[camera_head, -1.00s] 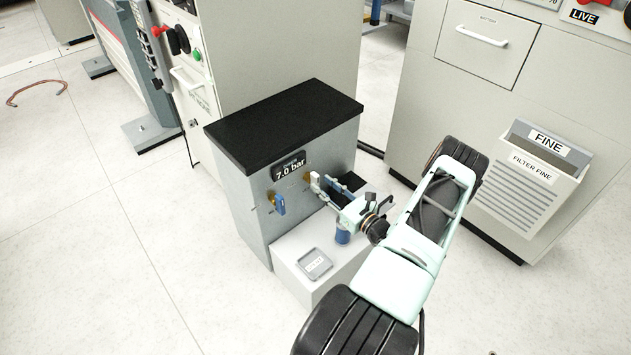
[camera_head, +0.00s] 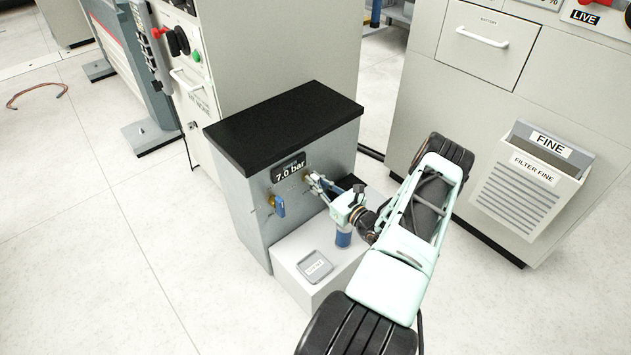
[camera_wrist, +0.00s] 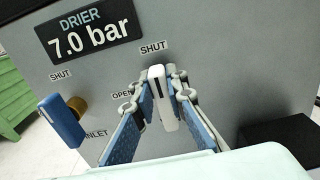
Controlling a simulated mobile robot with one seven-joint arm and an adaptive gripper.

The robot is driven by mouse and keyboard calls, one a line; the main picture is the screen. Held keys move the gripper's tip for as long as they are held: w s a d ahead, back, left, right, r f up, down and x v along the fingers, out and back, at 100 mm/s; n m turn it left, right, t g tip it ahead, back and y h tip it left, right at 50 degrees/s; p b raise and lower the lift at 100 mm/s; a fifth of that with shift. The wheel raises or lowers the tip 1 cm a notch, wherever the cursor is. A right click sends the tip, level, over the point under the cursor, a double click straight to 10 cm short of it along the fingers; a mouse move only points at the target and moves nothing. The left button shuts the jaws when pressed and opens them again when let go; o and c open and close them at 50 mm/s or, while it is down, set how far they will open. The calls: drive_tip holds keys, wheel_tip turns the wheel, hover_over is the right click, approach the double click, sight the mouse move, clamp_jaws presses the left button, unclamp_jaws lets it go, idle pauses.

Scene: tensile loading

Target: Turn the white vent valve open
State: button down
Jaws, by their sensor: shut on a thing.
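The white vent valve handle (camera_wrist: 160,92) sits on the grey front of the drier box, below a "SHUT" label, with an "OPEN" label to its left. My gripper (camera_wrist: 162,98) is shut on this handle, one blue-padded finger on each side. In the head view my gripper (camera_head: 318,184) reaches the panel from the right and largely hides the handle. The handle's pivot is hidden in the wrist view.
A blue inlet valve handle (camera_wrist: 62,120) stands close left of my gripper, also in the head view (camera_head: 278,205). The drier box (camera_head: 235,200) has a black top and a "7.0 bar" display (camera_head: 289,171). Below are a light plinth (camera_head: 290,267), a grey tray (camera_head: 314,267) and a blue cylinder (camera_head: 343,239).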

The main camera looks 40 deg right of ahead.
drive_tip(key=shift+n, duration=0.3)
drive_tip(key=n, duration=0.2)
drive_tip(key=a+n, duration=0.1)
drive_tip(key=n, duration=0.1)
drive_tip(key=shift+f+n, duration=0.1)
drive_tip(key=shift+n, duration=0.3)
drive_tip(key=n, duration=0.5)
drive_tip(key=shift+s+a+f+p, duration=0.1)
drive_tip(key=shift+a+f+p, duration=0.2)
drive_tip(key=shift+f+p, duration=0.1)
drive_tip(key=n, duration=0.4)
drive_tip(key=shift+a+f, duration=0.1)
drive_tip(key=shift+f, duration=0.15)
drive_tip(key=shift+f+n, duration=0.15)
drive_tip(key=shift+n, duration=0.7)
drive_tip(key=shift+f+n, duration=0.15)
drive_tip(key=shift+n, duration=0.7)
drive_tip(key=c, duration=1.9)
unclamp_jaws()
drive_tip(key=shift+c, duration=0.2)
